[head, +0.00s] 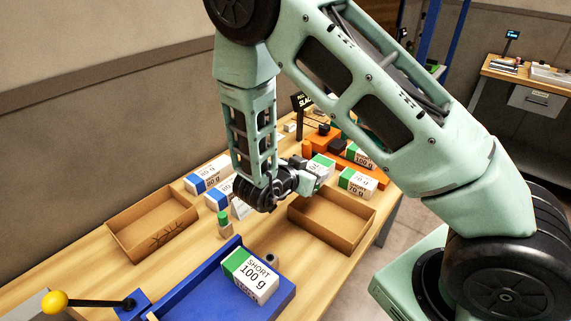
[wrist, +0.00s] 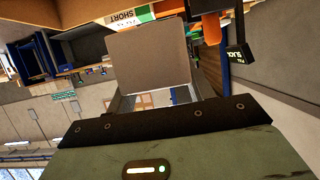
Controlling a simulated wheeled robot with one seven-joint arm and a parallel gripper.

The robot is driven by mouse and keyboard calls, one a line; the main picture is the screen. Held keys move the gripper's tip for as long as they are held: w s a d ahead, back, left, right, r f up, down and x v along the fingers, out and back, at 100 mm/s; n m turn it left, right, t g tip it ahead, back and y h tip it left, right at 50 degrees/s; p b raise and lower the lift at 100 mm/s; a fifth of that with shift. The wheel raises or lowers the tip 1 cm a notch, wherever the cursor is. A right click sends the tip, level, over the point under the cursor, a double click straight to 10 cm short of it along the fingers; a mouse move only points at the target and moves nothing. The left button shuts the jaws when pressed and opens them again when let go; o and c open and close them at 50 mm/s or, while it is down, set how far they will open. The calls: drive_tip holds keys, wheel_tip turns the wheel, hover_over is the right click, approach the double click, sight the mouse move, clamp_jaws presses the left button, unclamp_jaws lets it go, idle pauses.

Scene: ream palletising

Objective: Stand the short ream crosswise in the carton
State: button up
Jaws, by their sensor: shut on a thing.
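My gripper (head: 306,180) is shut on a white ream with a green band (head: 320,166), held above the far edge of the right-hand carton. In the wrist view a plain grey-brown face of the held ream (wrist: 150,60) fills the space between the fingers; its label is hidden there. The right-hand open cardboard carton (head: 325,238) looks empty in its visible part. Another open carton (head: 137,252) stands at the left with a dark mark inside. A ream marked SHORT 100 g (head: 250,276) with a green band lies on the blue tray (head: 205,290).
Blue-banded reams (head: 207,174) stand behind the left carton. Green-banded reams (head: 357,183) stand behind the right carton, near an orange tray (head: 378,176). A yellow-knobbed lever (head: 55,301) is at front left.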

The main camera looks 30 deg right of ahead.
drive_tip(key=shift+s, duration=0.1)
idle(0.4)
drive_tip(key=shift+f+b, duration=2.8)
drive_tip(key=shift+f, duration=1.6)
drive_tip(key=o, duration=1.2)
drive_tip(key=b+v, duration=0.1)
drive_tip(key=v, duration=0.6)
drive_tip(key=shift+a+r, duration=0.1)
drive_tip(key=shift+a, duration=0.15)
